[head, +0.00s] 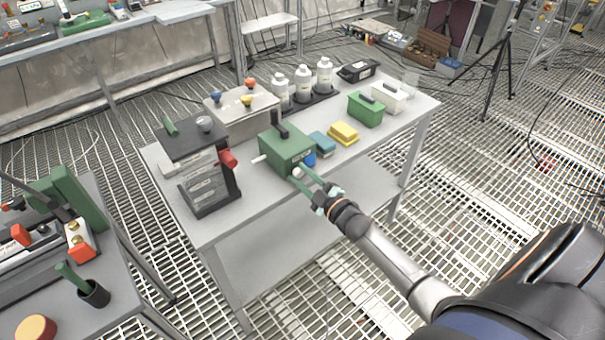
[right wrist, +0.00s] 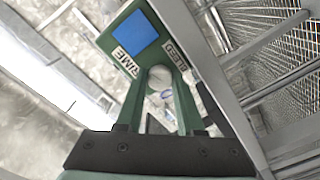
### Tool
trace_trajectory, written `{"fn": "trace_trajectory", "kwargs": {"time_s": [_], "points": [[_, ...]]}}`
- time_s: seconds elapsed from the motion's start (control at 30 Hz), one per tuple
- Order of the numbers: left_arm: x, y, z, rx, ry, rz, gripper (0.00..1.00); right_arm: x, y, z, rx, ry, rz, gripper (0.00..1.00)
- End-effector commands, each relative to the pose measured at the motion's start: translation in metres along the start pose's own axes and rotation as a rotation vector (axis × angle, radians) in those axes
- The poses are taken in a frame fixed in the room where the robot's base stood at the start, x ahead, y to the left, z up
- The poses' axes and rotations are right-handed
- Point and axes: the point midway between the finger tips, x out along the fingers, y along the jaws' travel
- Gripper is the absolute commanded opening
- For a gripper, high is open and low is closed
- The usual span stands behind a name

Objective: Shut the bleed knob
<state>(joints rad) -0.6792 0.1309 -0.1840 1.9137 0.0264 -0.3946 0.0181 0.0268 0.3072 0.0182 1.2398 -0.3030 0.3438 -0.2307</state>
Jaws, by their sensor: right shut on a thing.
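A green pump box (head: 287,152) with a black lever on top sits near the front edge of the grey table. In the right wrist view its front (right wrist: 113,40) carries a blue square and two labels, one reading BLEED and one partly hidden, ending in RIME. The bleed knob (head: 297,173) is a small pale round knob low on the box front; it also shows in the right wrist view (right wrist: 161,78). My right gripper (head: 303,174) reaches in from the lower right, its green fingers (right wrist: 160,85) shut on the knob, one on each side. My left gripper is out of view.
On the same table (head: 235,214) are a grey unit with a red knob (head: 229,158), a yellow block (head: 343,134), a teal block (head: 321,144), a green case (head: 365,108) and several white bottles. Another table stands at the lower left. The grating floor is open at right.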

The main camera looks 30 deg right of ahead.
Motion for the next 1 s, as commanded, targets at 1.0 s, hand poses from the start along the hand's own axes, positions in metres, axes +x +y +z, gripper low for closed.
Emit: {"fn": "trace_trajectory", "kwargs": {"time_s": [1.0], "points": [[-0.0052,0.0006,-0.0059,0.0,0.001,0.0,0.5,-0.0003,-0.0009,0.0003,0.256,-0.001,-0.001,0.0]]}}
